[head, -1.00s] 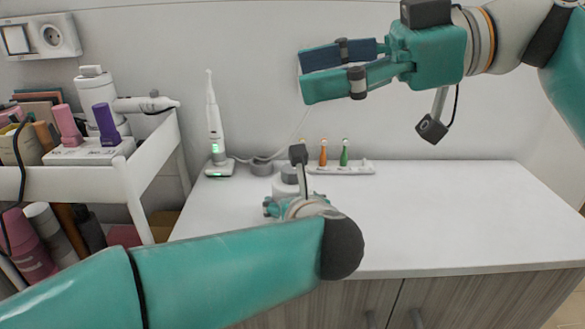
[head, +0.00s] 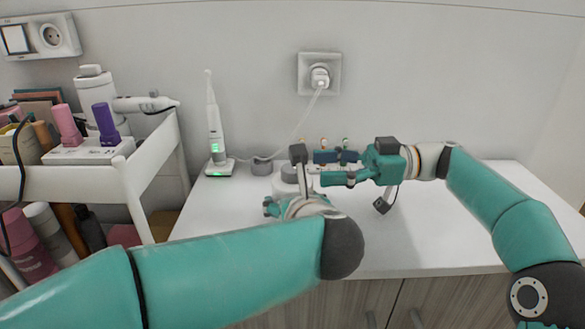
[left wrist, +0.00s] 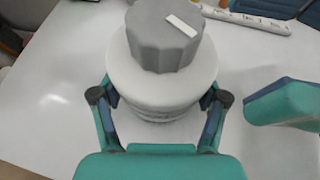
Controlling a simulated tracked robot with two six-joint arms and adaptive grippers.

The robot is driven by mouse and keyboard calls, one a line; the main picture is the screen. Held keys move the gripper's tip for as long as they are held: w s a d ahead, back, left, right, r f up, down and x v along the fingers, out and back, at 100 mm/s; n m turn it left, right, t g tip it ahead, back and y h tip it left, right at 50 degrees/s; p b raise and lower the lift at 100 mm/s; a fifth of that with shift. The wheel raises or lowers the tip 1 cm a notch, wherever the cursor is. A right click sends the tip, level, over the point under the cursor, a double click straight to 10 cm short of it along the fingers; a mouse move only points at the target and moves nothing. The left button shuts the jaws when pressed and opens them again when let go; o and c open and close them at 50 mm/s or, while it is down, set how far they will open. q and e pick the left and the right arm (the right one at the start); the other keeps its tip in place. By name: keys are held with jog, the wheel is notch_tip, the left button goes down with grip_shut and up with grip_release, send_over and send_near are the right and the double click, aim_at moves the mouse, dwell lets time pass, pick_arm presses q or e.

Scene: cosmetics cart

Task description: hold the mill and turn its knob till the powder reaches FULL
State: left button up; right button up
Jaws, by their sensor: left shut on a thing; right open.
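The mill (left wrist: 160,75) is a white round body with a grey ribbed knob (left wrist: 164,36) on top, and the knob carries a white mark. In the head view the mill (head: 285,186) stands on the white counter, partly hidden behind my left wrist. My left gripper (left wrist: 160,105) is shut around the mill's body, one finger on each side. My right gripper (head: 338,167) is open and level, just right of the mill, with its fingers pointing left towards it. One of its fingers also shows at the right of the left wrist view. The powder and any FULL mark are hidden.
An electric toothbrush (head: 214,130) stands on its charger at the left of the counter. A white rack (left wrist: 245,19) with small coloured pieces lies behind the mill. A white cart (head: 150,165) with bottles stands at the left. The counter's right part is clear.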

aim_at(292, 173)
jog(key=a, duration=0.6)
jog(key=shift+s+a, duration=0.15)
jog(key=shift+s, duration=0.15)
jog(key=c, duration=1.2)
jog(key=shift+w+n+g, duration=0.1)
jog(key=shift+n+g, duration=0.2)
jog(key=shift+g, duration=0.2)
jog(key=shift+w+r+n+g+h, duration=0.15)
jog(key=shift+n+g, duration=0.2)
jog(key=shift+g, duration=0.2)
jog(key=shift+w+n+g+h, duration=0.15)
jog(key=shift+n+g, duration=0.2)
jog(key=shift+g, duration=0.2)
jog(key=shift+s, duration=0.1)
jog(key=shift+s+n+g+h, duration=0.35)
jog(key=shift+n+g, duration=0.15)
jog(key=shift+g, duration=0.2)
